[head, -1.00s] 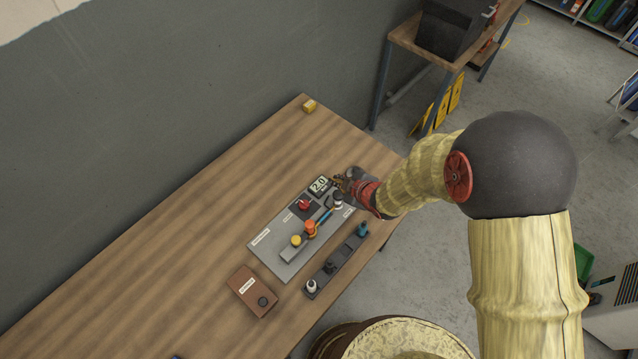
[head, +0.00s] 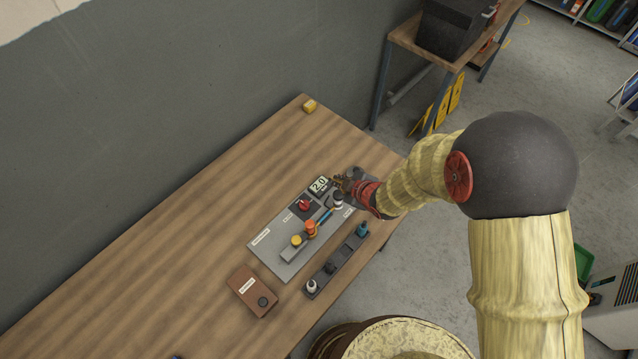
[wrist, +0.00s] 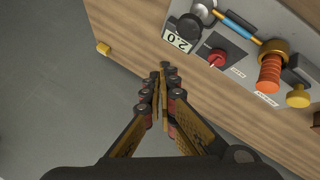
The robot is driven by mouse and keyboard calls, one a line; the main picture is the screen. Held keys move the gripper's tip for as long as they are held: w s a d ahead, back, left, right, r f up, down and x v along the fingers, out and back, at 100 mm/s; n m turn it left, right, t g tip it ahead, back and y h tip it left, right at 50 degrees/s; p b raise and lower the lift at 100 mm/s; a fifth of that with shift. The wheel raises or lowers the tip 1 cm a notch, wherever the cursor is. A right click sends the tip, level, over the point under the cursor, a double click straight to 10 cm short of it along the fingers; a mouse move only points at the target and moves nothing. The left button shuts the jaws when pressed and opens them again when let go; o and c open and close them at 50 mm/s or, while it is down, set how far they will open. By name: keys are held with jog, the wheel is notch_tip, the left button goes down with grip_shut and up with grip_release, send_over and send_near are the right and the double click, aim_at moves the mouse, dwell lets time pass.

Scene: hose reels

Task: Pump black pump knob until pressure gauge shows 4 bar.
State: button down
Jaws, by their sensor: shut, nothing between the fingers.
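The pressure gauge (head: 318,184) is a small display on a grey panel board (head: 276,258) and reads 2.0. It also shows, rotated, in the wrist view (wrist: 176,41). A round black knob (wrist: 188,27) sits right beside the gauge in the wrist view and looks like the pump knob. In the head view my gripper and wrist cover most of that spot. My gripper (head: 338,182) is over the board's far end, close to the gauge. In the wrist view my gripper (wrist: 161,70) has its fingers shut together and empty, apart from the knob.
The board also carries a red knob (head: 304,204), an orange ribbed part (head: 310,228), a yellow knob (head: 296,240) and a blue hose piece (head: 325,216). A dark strip with knobs (head: 330,268) and a brown box (head: 252,291) lie nearby. The table's left side is clear.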

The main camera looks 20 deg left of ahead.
dwell(0.3)
jog(key=w+d+r+m+t+h+b, duration=0.1)
jog(key=d+r+m+h+b, duration=0.2)
jog(key=d+r+m+b, duration=0.5)
jog(key=w+d+r+m+t+h+b, duration=0.1)
jog(key=d+r+h+b, duration=0.2)
jog(key=d, duration=1)
jog(key=s+d+r+m+b, duration=0.1)
jog(key=s+d+m+b, duration=0.1)
jog(key=s, duration=0.5)
jog(key=s+d+r+m+g+b, duration=0.1)
jog(key=s+d+m+b, duration=0.2)
jog(key=s, duration=0.5)
jog(key=s+d+r+m+g+h+b, duration=0.1)
jog(key=s+d+m+b, duration=0.2)
jog(key=s, duration=0.4)
jog(key=shift+s+d+r+m, duration=0.25)
jog(key=shift+d+m, duration=0.65)
jog(key=shift+d, duration=0.35)
jog(key=shift+a, duration=0.1)
